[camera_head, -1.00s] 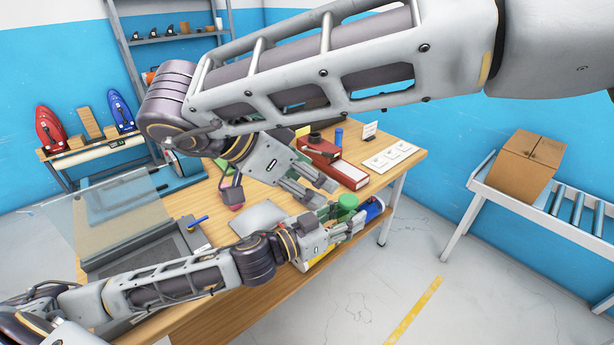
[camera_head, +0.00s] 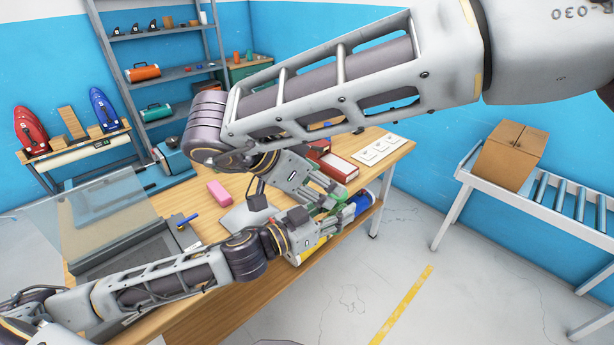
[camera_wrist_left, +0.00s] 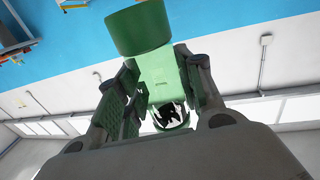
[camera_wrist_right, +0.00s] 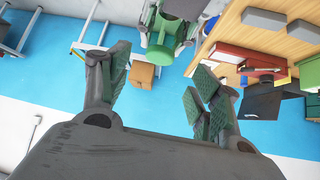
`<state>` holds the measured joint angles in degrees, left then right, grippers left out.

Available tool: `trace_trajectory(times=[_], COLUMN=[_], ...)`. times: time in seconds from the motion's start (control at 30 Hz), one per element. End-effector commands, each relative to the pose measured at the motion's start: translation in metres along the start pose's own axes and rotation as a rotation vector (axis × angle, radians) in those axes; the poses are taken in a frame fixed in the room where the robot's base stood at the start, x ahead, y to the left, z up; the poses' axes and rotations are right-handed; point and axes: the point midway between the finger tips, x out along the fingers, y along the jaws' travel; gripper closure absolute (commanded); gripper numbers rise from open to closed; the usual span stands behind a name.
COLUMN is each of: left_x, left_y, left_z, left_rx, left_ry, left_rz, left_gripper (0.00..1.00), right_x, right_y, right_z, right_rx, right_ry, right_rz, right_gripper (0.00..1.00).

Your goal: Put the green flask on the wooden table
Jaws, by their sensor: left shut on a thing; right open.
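The green flask (camera_wrist_left: 158,72) is held between the fingers of my left gripper (camera_wrist_left: 160,95), which is shut on it. In the head view the left gripper (camera_head: 325,222) is near the front edge of the wooden table (camera_head: 212,226), and the flask (camera_head: 341,199) is partly hidden by fingers. I cannot tell its height over the table. My right gripper (camera_wrist_right: 158,88) is open and empty. It points toward the flask (camera_wrist_right: 166,38) with a gap between them. In the head view the right gripper (camera_head: 330,197) overlaps the flask.
A red binder (camera_head: 338,168), white cards (camera_head: 378,150), a pink block (camera_head: 219,192) and a grey tray (camera_head: 135,255) are on the table. A blue cylinder (camera_head: 362,203) is beside the grippers. Shelves stand behind. A cardboard box (camera_head: 512,157) sits on a roller conveyor at right.

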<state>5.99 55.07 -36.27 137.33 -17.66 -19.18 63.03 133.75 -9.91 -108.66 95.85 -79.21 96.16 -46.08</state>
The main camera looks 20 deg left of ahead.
Motion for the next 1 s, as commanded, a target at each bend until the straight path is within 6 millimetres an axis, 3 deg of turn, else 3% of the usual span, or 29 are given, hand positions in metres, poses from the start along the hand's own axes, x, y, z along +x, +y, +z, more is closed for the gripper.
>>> trace_trajectory(times=[0.4, 0.9, 1.0], left_x=[0.000, 0.000, 0.000], left_y=[0.000, 0.000, 0.000], left_z=[0.000, -0.001, 0.000], left_rx=[0.000, 0.000, 0.000], left_ry=[0.001, 0.001, 0.001], left_rz=[0.000, 0.000, 0.000], left_gripper=[0.90, 0.90, 0.90], right_x=[0.045, 0.054, 0.054], right_y=[0.000, 0.000, 0.000], right_z=[0.000, 0.000, 0.000], right_rx=[0.001, 0.001, 0.001], right_ry=[-0.001, 0.000, -0.001], right_rz=[0.001, 0.001, 0.001], right_gripper=[0.36, 0.36, 0.49])
